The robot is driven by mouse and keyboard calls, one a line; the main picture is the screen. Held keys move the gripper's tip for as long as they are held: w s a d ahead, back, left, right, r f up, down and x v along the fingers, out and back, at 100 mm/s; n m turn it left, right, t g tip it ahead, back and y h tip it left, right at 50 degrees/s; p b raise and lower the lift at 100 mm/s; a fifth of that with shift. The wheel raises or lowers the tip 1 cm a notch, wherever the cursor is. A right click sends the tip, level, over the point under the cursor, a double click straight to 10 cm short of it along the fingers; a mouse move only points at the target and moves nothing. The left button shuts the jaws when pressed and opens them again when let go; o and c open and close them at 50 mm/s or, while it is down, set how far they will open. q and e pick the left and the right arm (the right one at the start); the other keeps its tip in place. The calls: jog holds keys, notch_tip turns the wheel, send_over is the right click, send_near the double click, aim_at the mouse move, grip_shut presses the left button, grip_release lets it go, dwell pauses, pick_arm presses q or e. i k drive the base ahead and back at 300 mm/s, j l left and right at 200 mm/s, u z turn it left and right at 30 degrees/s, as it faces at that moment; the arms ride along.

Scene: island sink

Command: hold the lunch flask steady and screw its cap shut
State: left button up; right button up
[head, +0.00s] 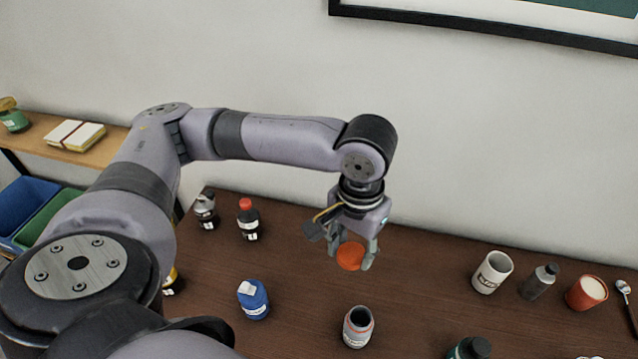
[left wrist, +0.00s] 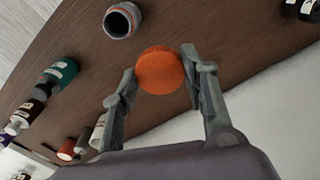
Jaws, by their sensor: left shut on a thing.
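An orange-red round cap (head: 350,257) is between the fingers of my left gripper (head: 351,260), held above the table. In the left wrist view the cap (left wrist: 160,71) sits between the two fingertips (left wrist: 160,68), which are shut on it. The lunch flask (head: 358,327) looks like the open grey container with a reddish band near its rim. It stands upright on the table, nearer than the gripper and apart from the cap. The flask also shows in the left wrist view (left wrist: 122,20), with its dark mouth uncovered. My right gripper is not in view.
On the dark wooden table (head: 420,285) stand a blue bottle (head: 253,299), a red-capped dark bottle (head: 249,220), a white mug (head: 492,272), a grey bottle (head: 539,282) and a red cup (head: 587,292). A dark green-topped container (head: 469,349) is at the front. A wall (head: 480,130) rises behind.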

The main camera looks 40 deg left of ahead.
aim_at(359, 322)
jog(key=k+j+z, duration=0.2)
jog(key=k+j, duration=0.15)
jog(key=j, duration=0.2)
jog(key=k+j+z, duration=0.2)
jog(key=k+j, duration=0.2)
jog(key=j, duration=0.15)
